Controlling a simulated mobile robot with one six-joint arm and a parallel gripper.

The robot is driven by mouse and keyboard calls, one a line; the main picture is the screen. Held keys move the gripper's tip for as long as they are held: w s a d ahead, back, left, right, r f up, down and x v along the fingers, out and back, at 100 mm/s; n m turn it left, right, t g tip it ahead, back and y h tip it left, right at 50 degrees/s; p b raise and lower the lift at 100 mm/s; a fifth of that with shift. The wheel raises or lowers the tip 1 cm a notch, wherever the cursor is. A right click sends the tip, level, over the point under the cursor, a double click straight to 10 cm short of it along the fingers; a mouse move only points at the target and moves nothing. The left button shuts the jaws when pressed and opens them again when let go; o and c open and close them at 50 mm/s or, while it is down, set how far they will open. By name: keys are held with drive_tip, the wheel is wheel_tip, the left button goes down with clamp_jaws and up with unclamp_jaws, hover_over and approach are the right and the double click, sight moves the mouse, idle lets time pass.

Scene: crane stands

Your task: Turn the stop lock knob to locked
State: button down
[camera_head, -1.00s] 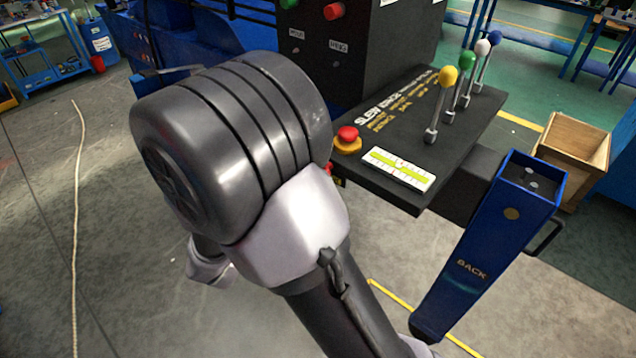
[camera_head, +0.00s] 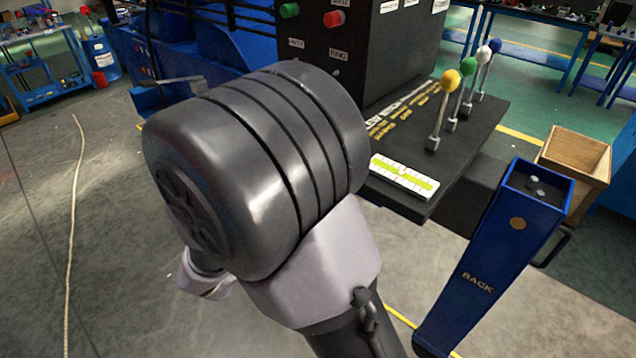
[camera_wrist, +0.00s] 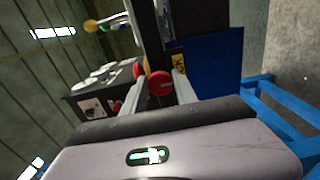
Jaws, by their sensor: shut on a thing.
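In the wrist view a round red knob (camera_wrist: 161,83) with small pale marks on its face sits between the two pale fingers of my gripper (camera_wrist: 158,91). My gripper is shut on this red knob, which I take for the stop lock knob. The marks are too small to read, so I cannot tell its turn position. In the head view my dark wrist and arm hide the gripper and the knob.
The black control panel (camera_head: 480,140) carries several levers, among them one with a yellow ball (camera_head: 450,80), and a level gauge (camera_head: 404,177). A blue post marked BACK (camera_head: 490,265) and a wooden box (camera_head: 574,160) stand at right. Open floor lies at left.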

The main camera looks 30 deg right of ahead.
drive_tip(key=c, duration=1)
unclamp_jaws()
drive_tip(key=p+v, duration=0.4)
drive_tip(key=v, duration=1.3)
drive_tip(key=shift+a, duration=0.2)
